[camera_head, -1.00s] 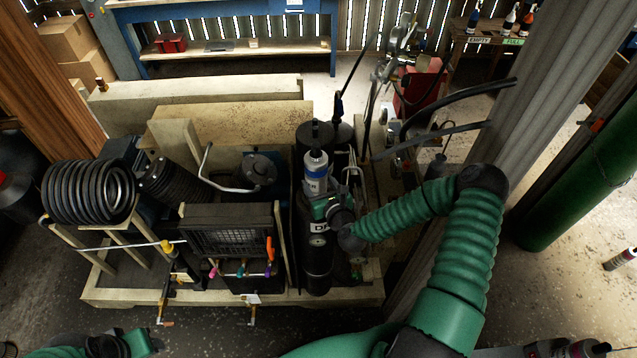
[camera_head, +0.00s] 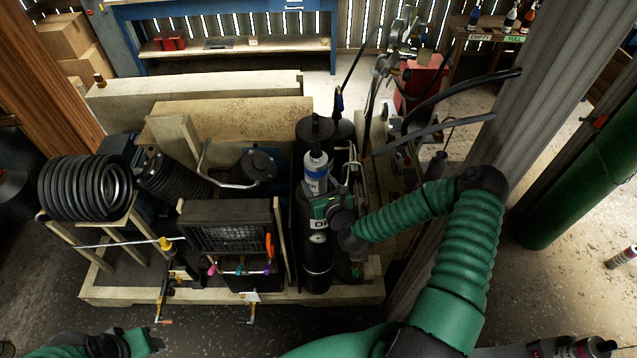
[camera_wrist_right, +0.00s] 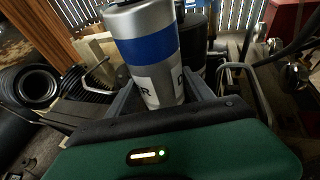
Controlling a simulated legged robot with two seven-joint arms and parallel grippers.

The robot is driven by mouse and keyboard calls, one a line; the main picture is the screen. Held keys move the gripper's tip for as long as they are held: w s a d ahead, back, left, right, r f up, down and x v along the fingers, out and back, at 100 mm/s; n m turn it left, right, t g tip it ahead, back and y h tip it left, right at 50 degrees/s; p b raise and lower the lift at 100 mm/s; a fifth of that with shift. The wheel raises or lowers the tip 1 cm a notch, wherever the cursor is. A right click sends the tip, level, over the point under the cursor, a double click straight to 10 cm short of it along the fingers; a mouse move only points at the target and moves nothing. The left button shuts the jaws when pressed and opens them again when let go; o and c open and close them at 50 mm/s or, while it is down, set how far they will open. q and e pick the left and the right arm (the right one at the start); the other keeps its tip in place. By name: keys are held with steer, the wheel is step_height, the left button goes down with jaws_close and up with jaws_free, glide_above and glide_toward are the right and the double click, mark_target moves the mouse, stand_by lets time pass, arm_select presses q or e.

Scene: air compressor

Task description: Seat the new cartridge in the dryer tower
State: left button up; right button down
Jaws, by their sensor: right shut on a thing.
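The new cartridge (camera_head: 316,172) is a silver cylinder with a blue band and a dark top. It stands about upright over the front black dryer tower (camera_head: 317,262). In the right wrist view the cartridge (camera_wrist_right: 145,50) rises between the fingers. My right gripper (camera_head: 324,196) is shut on its lower part. The gripper hides the cartridge's lower end and the tower's mouth, so I cannot tell whether it is inside. My left gripper (camera_head: 140,342) is only partly in view at the bottom left edge; its jaws are not clear.
A second black tower (camera_head: 314,130) stands behind. Left of the towers are a caged radiator (camera_head: 228,238) and a black coil (camera_head: 88,188). A grey post (camera_head: 480,140) and dark hoses (camera_head: 455,95) stand close to my right arm. A loose cylinder (camera_head: 622,258) is at far right.

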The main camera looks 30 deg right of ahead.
mark_target(319, 192)
steer(key=shift+f+b, duration=1.8)
steer(key=shift+f, duration=0.2)
steer(key=shift+c, duration=1.5)
jaws_free()
steer(key=shift+s, duration=0.1)
steer(key=shift+s+f, duration=0.15)
steer(key=shift+s+a, duration=0.15)
steer(key=shift+s, duration=0.05)
steer(key=p+v, duration=0.5)
steer(key=v, duration=1.1)
steer(key=shift+d+r, duration=0.25)
steer(key=shift+d, duration=0.1)
steer(key=shift+a, duration=0.15)
